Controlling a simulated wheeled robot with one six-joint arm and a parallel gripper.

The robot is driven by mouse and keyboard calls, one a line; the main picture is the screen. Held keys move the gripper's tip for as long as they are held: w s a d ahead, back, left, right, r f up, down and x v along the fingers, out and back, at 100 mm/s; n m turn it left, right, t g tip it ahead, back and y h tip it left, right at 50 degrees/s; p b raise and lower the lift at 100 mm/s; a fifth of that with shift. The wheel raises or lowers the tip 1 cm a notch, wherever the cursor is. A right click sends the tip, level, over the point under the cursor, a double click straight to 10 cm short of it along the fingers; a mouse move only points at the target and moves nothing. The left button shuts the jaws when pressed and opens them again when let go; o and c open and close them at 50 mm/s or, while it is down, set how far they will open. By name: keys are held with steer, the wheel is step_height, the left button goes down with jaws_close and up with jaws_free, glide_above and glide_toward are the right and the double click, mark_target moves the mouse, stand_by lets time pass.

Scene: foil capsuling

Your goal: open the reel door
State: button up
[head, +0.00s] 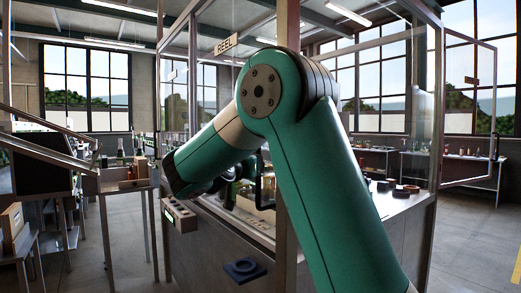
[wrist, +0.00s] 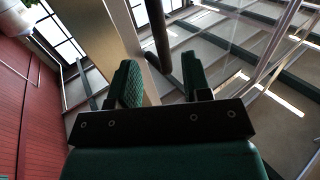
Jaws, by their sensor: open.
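The reel door is part of the glass-walled cabinet; a REEL sign (head: 227,45) hangs on its upper frame. The door panel appears shut, though my arm covers much of it. In the wrist view my gripper (wrist: 161,75) is open, with its two green fingers apart. A dark upright bar (wrist: 158,35), which looks like a door handle, shows between and beyond the fingertips. I cannot tell whether it lies inside the jaws, and no finger visibly grips it. A pale frame post (wrist: 122,30) runs close behind the left finger. In the head view my fingertips are hidden.
Another glazed door (head: 471,120) stands swung out at the right of the cabinet. A small button box (head: 180,217) is on the cabinet's left front corner. A side table (head: 124,184) with bottles stands at left.

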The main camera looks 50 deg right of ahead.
steer(key=p+x, duration=0.2)
steer(key=x, duration=0.7)
steer(key=shift+p, duration=0.4)
jaws_close()
